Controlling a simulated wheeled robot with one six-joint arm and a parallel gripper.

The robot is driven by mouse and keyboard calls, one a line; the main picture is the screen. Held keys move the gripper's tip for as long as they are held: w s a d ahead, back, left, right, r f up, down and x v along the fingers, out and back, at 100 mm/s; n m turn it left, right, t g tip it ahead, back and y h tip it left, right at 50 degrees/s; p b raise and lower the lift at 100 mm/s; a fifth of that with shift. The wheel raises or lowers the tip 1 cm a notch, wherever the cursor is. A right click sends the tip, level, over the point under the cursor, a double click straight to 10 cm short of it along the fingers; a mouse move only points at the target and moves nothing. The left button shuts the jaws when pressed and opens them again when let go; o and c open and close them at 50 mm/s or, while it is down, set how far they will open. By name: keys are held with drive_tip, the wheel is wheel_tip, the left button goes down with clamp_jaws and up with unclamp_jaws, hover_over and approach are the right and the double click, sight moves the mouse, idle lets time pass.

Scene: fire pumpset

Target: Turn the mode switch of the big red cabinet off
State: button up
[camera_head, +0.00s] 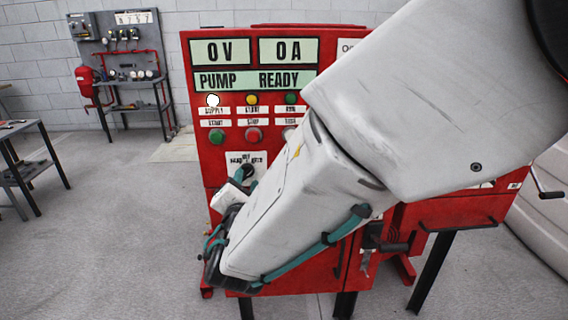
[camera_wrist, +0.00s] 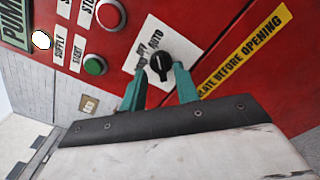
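The big red cabinet (camera_head: 330,265) fills the middle of the head view, with my arm across its right part. The mode switch (camera_wrist: 160,63) is a black knob on a white label plate. In the wrist view, AUTO is readable beside it and the other words are partly hidden. The switch also shows in the head view (camera_head: 247,171), below the row of push buttons. My gripper (camera_wrist: 159,77) has two teal fingers, apart, with their tips at either side of the knob. I cannot tell whether they touch it. The exact direction of the knob is unclear.
Green (camera_head: 217,136) and red (camera_head: 253,134) push buttons sit just above the switch. The display (camera_head: 255,80) reads PUMP READY, 0V and 0A. A yellow warning strip (camera_wrist: 245,50) lies beside the switch. A table (camera_head: 25,165) and wall panel (camera_head: 120,50) stand at left; floor between is clear.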

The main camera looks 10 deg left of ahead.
drive_tip(key=shift+x, duration=0.95)
clamp_jaws()
drive_tip(key=n, duration=0.4)
drive_tip(key=shift+n, duration=0.3)
drive_tip(key=shift+a+r+n, duration=0.1)
drive_tip(key=shift+n, duration=2)
